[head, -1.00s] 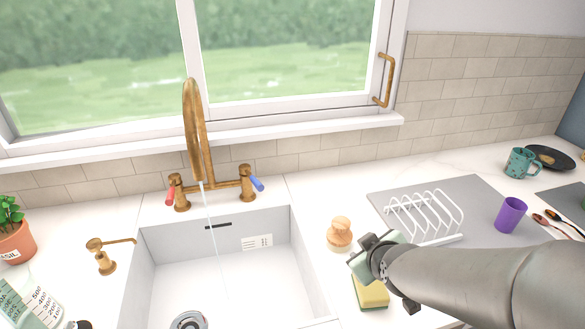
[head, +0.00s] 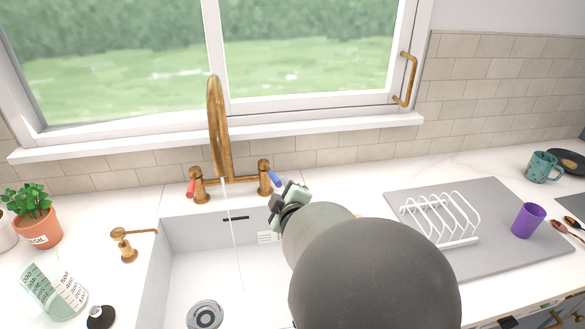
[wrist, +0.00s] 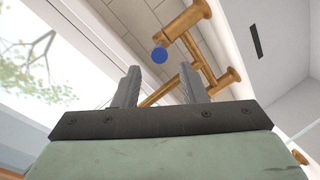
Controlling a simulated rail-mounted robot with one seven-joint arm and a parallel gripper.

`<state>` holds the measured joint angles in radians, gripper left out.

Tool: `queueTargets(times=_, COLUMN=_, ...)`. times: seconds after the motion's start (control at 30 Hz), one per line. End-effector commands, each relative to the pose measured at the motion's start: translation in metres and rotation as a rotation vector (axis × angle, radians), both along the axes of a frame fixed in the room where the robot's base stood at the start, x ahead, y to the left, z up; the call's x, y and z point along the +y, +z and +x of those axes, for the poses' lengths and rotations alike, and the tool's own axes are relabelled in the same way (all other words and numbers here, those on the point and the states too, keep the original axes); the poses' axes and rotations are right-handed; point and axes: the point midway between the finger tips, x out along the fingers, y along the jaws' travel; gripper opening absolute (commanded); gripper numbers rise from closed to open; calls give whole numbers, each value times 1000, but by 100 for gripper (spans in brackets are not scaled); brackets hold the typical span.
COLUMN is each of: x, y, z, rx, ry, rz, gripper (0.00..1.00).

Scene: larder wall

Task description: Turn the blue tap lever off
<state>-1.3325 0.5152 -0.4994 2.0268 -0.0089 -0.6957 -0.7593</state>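The brass tap (head: 220,150) stands behind the sink, and a thin stream of water (head: 234,235) runs from its spout. Its blue lever (head: 276,180) is on the right-hand valve and angles down and right. The red lever (head: 191,187) is on the left-hand valve. My gripper (head: 288,194) is just right of and in front of the blue lever in the head view. In the wrist view my gripper (wrist: 160,82) has its two fingers apart with nothing between them. The blue lever's round end (wrist: 160,55) shows just beyond the gap, seemingly not touched.
The white sink (head: 185,270) lies in front of the tap. A brass soap dispenser (head: 124,245), a basil pot (head: 38,229) and a measuring jug (head: 52,292) stand left. A white rack (head: 440,218) and purple cup (head: 528,220) stand right. The window sill (head: 300,133) is behind.

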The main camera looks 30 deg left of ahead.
Motion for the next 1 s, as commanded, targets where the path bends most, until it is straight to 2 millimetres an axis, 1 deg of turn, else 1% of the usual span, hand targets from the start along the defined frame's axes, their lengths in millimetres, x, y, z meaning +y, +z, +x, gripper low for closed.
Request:
queueTargets(times=0.03, x=9, y=-1, z=8, rx=0, ry=-1, rz=-3, gripper=38)
queueTargets(times=0.2, x=34, y=-9, z=31, rx=0, ry=-1, rz=-3, gripper=38)
queueTargets(times=0.4, x=52, y=-15, z=48, rx=1, ry=-1, rz=-2, gripper=38)
queueTargets(times=0.53, x=58, y=-17, z=52, rx=2, ry=-1, rz=0, gripper=38)
queueTargets(times=0.8, x=59, y=-18, z=53, rx=2, ry=-1, rz=0, gripper=38)
queueTargets(times=0.83, x=59, y=-18, z=53, rx=2, ry=-1, rz=0, gripper=36)
queueTargets(times=0.87, x=59, y=-18, z=53, rx=2, ry=-1, rz=0, gripper=27)
queueTargets(times=0.9, x=59, y=-18, z=53, rx=2, ry=-1, rz=0, gripper=16)
queueTargets(times=0.97, x=59, y=-18, z=53, rx=2, ry=-1, rz=0, gripper=0)
queueTargets(times=1.0, x=59, y=-18, z=53, rx=2, ry=-1, rz=0, gripper=0)
